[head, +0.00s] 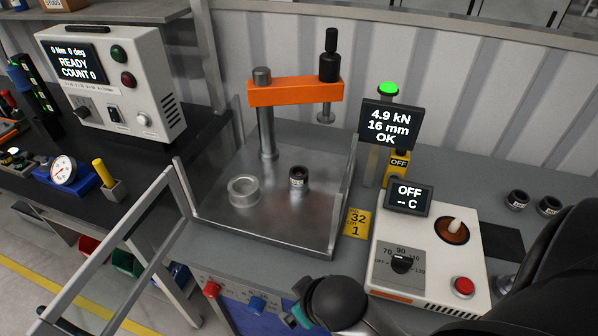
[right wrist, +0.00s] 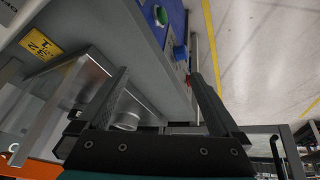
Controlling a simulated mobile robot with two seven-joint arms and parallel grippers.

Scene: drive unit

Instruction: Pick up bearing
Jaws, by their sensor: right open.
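Two similar dark bearings (head: 517,199) (head: 549,205) stand on the bench at the far right. My right gripper (right wrist: 158,75) is open in the right wrist view, with nothing held between its fingers. The silver ring (right wrist: 127,120) shows beyond its left finger. In the head view my right wrist is in front of the bench, and its fingers are hidden. My left gripper is not in view.
The press has an orange arm (head: 294,91) above the bed, with guard frames at the sides. A heater box (head: 425,255) with a knob and red button stands to the right. A control box (head: 110,90) and gauge (head: 63,171) are at left.

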